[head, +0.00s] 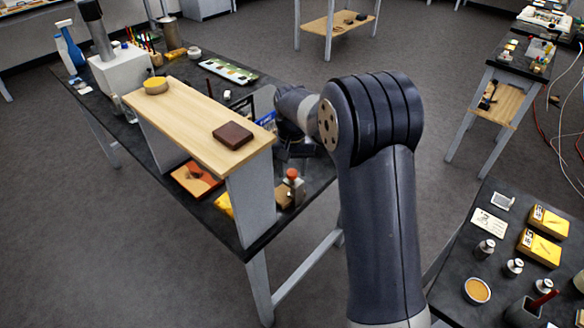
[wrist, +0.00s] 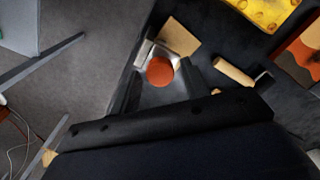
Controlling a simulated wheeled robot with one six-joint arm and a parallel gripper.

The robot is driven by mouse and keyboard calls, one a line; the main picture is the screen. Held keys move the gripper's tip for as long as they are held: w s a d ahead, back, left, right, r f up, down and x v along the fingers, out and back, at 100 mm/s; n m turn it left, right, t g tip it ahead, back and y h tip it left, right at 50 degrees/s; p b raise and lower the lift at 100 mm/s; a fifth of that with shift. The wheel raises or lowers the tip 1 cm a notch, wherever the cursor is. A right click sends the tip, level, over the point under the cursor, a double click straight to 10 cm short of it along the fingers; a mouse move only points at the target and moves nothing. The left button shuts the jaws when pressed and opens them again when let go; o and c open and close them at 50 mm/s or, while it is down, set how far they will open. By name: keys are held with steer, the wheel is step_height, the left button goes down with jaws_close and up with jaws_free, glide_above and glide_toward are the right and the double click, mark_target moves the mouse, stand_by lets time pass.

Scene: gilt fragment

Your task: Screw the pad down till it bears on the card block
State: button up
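A small clamp with an orange-red round knob (wrist: 160,71) on a pale metal frame (wrist: 143,52) stands near the edge of the dark bench. The knob also shows in the head view (head: 292,174). A tan block (wrist: 179,37), likely the card block, shows beside the frame in the wrist view. My gripper (wrist: 160,88) is open, its two dark fingers on either side of the knob and apart from it. In the head view my gripper (head: 296,148) is above and behind the clamp. The pad is hidden under the knob, so its contact with the block cannot be told.
A raised wooden shelf (head: 190,122) with a dark brown block (head: 233,135) stands left of the clamp. A wooden stick (wrist: 234,72), a yellow piece (wrist: 267,10) and an orange-brown panel (wrist: 306,48) lie nearby. Another bench with jars (head: 478,290) is at right.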

mark_target(292, 172)
steer(key=shift+o, duration=0.4)
steer(key=shift+w+r, duration=0.1)
steer(key=shift+r, duration=0.25)
step_height(292, 172, up, 10)
steer(key=b, duration=0.1)
steer(key=shift+f, duration=0.1)
